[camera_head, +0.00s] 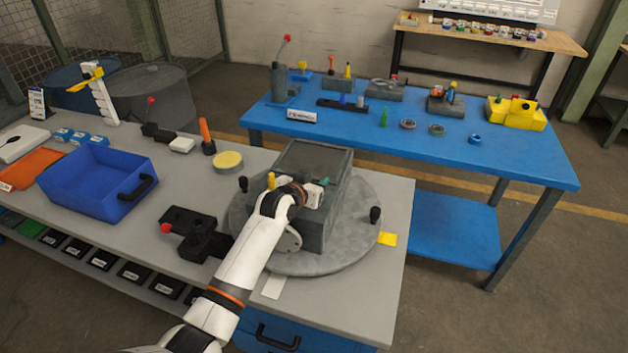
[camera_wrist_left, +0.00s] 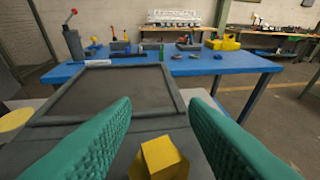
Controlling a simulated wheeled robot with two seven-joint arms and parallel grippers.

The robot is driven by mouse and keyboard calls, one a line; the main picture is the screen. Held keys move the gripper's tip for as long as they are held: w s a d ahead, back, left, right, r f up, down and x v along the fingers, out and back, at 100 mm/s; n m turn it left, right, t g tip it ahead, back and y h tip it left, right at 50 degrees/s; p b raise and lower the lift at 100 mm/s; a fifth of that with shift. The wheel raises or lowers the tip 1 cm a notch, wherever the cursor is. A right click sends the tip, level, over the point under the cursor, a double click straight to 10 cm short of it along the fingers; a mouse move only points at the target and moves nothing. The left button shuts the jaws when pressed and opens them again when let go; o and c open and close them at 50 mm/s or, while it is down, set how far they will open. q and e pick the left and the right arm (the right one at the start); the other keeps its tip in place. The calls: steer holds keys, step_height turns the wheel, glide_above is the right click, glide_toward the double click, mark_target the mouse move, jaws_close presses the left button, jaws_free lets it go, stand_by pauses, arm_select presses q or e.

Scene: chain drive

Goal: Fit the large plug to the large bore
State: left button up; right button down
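A grey housing (camera_head: 318,160) with a recessed top panel stands on a round grey turntable (camera_head: 350,255); its recessed top fills the middle of the left wrist view (camera_wrist_left: 105,90). My left gripper (camera_head: 318,186) is at the housing's near upper part. Its green fingers (camera_wrist_left: 160,125) are spread apart. A yellow faceted piece (camera_wrist_left: 162,160) lies between them low in the wrist view, with gaps on both sides. A small yellow piece (camera_head: 271,181) shows left of my wrist. I cannot tell whether either is the large plug. No large bore is identifiable. My right gripper is out of view.
Dark knobs (camera_head: 376,215) stick up from the turntable. A black fixture (camera_head: 195,235) and a blue bin (camera_head: 97,183) stand to the left. A blue table (camera_head: 470,165) behind carries several small parts.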

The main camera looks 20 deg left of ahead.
arm_select(q)
steer(key=shift+o, duration=0.4)
steer(key=b+v, duration=0.2)
steer(key=v, duration=1)
